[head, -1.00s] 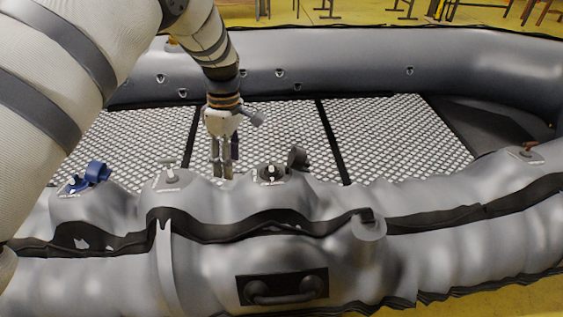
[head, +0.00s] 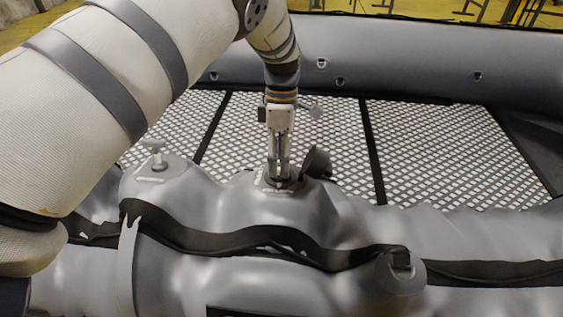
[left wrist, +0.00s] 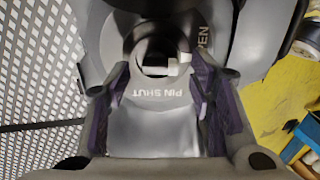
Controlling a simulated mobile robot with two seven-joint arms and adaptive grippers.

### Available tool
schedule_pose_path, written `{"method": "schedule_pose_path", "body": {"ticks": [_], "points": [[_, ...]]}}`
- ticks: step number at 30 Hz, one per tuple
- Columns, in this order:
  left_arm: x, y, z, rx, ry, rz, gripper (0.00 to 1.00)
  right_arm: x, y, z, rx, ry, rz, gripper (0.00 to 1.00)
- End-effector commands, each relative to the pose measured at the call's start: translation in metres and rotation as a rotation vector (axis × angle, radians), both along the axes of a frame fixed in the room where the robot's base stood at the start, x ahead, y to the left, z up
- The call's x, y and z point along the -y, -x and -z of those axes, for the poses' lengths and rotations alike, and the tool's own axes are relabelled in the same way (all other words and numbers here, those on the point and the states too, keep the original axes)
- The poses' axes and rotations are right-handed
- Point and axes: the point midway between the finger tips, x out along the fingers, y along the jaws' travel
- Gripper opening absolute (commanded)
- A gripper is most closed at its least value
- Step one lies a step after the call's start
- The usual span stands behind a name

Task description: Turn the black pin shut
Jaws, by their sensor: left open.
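The black valve (head: 284,184) sits on the grey boat tube, with its dark round cap (head: 317,162) standing open beside it. My left gripper (head: 279,172) points down at this valve, its fingertips close over it. In the left wrist view the dark valve opening (left wrist: 152,66) lies between my open fingers. A small pale piece (left wrist: 178,65) shows in it, near the right finger; I cannot tell whether a finger touches it. Upside-down lettering reads "PIN SHUT" (left wrist: 163,93), and part of "OPEN" (left wrist: 205,42) shows at the right. My right gripper is out of view.
Another valve with a pale T-shaped top (head: 154,152) stands to the left on the tube. A grey capped fitting (head: 401,270) is at the front right. The white-patterned boat floor (head: 300,125) lies behind, with the far tube (head: 420,65) beyond.

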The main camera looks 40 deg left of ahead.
Motion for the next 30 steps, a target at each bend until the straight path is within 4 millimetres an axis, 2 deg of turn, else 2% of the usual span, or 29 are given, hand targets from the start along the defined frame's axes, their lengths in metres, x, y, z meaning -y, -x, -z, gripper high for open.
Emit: {"method": "schedule_pose_path", "body": {"ticks": [3, 11, 17, 30], "points": [[0.0014, 0.0016, 0.0091, -0.001, 0.001, 0.001, 0.49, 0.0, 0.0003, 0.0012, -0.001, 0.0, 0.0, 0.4], [0.0015, 0.0017, 0.01, 0.001, 0.001, 0.001, 0.47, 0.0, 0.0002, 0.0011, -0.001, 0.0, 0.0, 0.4], [0.0015, 0.0018, 0.0098, 0.0, 0.0, 0.001, 0.02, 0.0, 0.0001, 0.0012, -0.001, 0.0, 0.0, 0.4], [0.0011, 0.0021, 0.0086, 0.009, 0.014, 0.079, 0.01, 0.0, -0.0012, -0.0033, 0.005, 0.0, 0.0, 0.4]]}}
